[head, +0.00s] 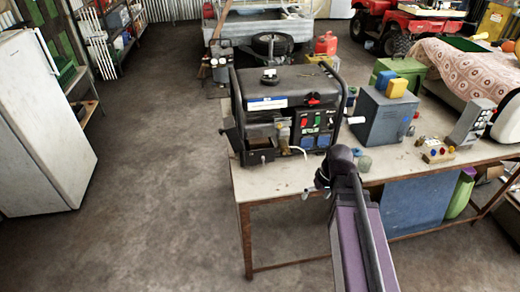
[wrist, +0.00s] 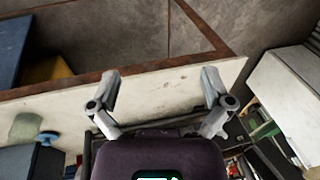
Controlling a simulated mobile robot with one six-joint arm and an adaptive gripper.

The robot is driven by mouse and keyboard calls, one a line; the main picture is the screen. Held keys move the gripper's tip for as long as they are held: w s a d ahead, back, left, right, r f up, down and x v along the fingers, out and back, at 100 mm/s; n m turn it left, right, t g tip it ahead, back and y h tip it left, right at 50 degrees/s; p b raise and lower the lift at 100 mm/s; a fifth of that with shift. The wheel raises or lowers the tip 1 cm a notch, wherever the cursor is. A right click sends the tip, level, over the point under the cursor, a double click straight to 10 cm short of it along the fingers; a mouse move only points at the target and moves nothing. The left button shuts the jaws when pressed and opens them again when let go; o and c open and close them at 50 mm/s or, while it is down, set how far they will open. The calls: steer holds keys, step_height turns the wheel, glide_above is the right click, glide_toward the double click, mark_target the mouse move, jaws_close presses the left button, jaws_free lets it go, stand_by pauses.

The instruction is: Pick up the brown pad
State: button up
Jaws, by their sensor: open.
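I cannot clearly make out a brown pad in either view. A small brownish patch (head: 267,134) shows at the lower left front of the black generator (head: 318,125) on the workbench; I cannot tell whether it is a pad or part of the machine. My gripper (head: 322,183) is at the front edge of the bench in the head view, in front of the generator, partly hidden by my own arm. In the wrist view my gripper (wrist: 160,76) has its two fingers wide apart, with nothing between them, over the bench's edge.
The workbench top (head: 250,184) is bare along its front left. A grey box (head: 380,118) with a blue block and a yellow block (head: 397,87) on it stands right of the generator. A white fridge (head: 40,125) stands at left. The floor between is clear.

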steer(key=w+a+r+n+y, duration=0.2)
steer(key=w+r+n+y, duration=0.1)
steer(key=w, duration=0.3)
steer(key=w+a+r+n+t+y, duration=0.1)
steer(key=w+a+r+n+y, duration=0.2)
steer(key=w+n, duration=0.3)
steer(key=w+a+r+n+y, duration=0.2)
steer(key=w+r+n+y, duration=0.2)
steer(key=w, duration=0.3)
steer(key=shift+w+a+t+y+b, duration=0.2)
steer(key=shift+w+t+y+b, duration=0.1)
steer(key=shift+y+b, duration=0.1)
steer(key=b, duration=0.3)
glide_toward(260, 140)
steer(key=x, duration=0.3)
steer(key=shift+s+a+f, duration=0.2)
steer(key=shift+a+f, duration=0.2)
steer(key=shift+a, duration=0.35)
steer(key=shift+a, duration=0.1)
steer(key=shift+b+x, duration=1)
steer(key=shift+x, duration=1.55)
steer(key=shift+w, duration=0.15)
